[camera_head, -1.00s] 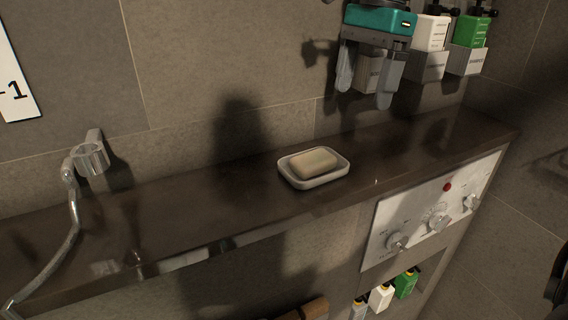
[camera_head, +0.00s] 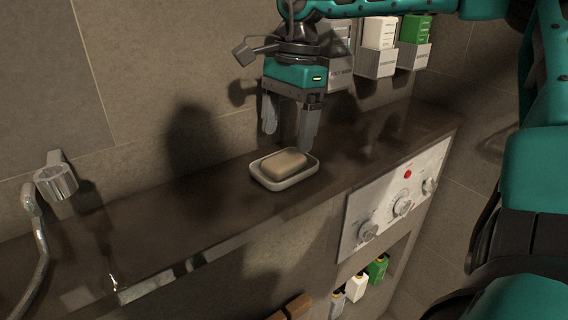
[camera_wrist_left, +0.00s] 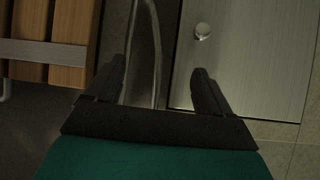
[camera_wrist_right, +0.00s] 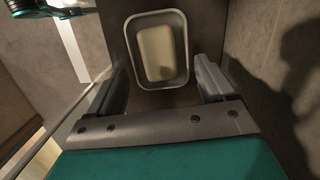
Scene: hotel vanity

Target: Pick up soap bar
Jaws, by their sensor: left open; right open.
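The cream soap bar (camera_head: 284,165) lies in a white soap dish (camera_head: 283,184) on the dark ledge. My right gripper (camera_head: 287,128) is open and empty, pointing down just above and behind the dish. In the right wrist view the soap bar (camera_wrist_right: 157,52) and dish (camera_wrist_right: 160,83) show ahead of the open fingers (camera_wrist_right: 163,92), roughly centred between them. My left gripper (camera_wrist_left: 160,88) is open and empty in the left wrist view, away from the soap, facing a metal panel and a wooden slatted piece.
A dark ledge (camera_head: 180,215) runs along the tiled wall. Wall dispensers (camera_head: 378,45) stand behind my right arm. A control panel with knobs (camera_head: 395,203) is on the ledge's front at right. A chrome fitting (camera_head: 56,180) is at left. Small bottles (camera_head: 357,287) sit in a niche below.

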